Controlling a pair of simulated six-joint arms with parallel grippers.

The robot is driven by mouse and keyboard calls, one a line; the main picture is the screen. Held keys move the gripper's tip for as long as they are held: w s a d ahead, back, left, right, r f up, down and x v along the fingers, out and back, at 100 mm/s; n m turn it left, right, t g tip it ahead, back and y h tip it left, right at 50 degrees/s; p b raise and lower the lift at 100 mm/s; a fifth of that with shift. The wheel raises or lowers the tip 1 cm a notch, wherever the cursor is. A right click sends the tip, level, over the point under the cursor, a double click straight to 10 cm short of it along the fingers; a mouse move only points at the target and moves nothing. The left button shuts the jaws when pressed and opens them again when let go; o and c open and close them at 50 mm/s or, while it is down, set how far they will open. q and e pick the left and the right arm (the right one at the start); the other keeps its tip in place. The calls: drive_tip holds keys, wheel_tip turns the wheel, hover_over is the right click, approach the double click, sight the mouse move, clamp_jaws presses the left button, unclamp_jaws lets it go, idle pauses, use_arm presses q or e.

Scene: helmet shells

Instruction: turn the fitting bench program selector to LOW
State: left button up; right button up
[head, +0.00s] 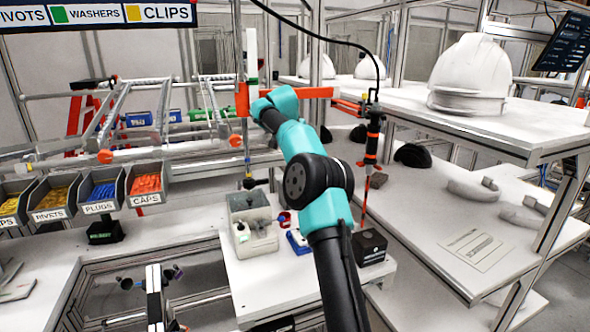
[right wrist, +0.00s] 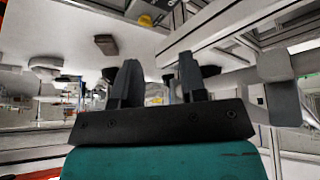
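I cannot make out the program selector or a LOW mark for certain. A light grey box with small fittings (head: 252,222), a small blue and white item (head: 298,241) and a black box with a white label (head: 370,247) stand on the white bench (head: 262,285). A teal and black arm of mine rises from the bottom of the head view over this bench; its gripper is not clearly seen there. In the right wrist view my right gripper (right wrist: 158,85) has its two dark fingers apart with nothing between them. My left gripper is not identifiable in either view.
Bins labelled PLUGS (head: 101,190) and CAPS (head: 146,186) stand at the left. A black and orange tool (head: 372,140) hangs from a cable above the bench. A white helmet shell (head: 470,75) sits on the shelf at right. Grey curved parts (head: 474,192) lie below it.

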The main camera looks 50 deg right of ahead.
drive_tip(key=shift+s+d+f+m+h, duration=0.1)
drive_tip(key=shift+d+f+m+h, duration=0.2)
drive_tip(key=shift+f+h, duration=0.45)
drive_tip(key=shift+c, duration=1.4)
drive_tip(key=f+h, duration=0.1)
drive_tip(key=f, duration=0.1)
drive_tip(key=shift+a+f+t+h, duration=0.3)
drive_tip(key=shift+a+h, duration=0.05)
clamp_jaws()
drive_tip(key=a+f+n+t, duration=0.1)
drive_tip(key=a+f+t, duration=0.1)
drive_tip(key=a+f, duration=0.2)
drive_tip(key=shift+f+n, duration=0.3)
drive_tip(key=shift+a, duration=0.1)
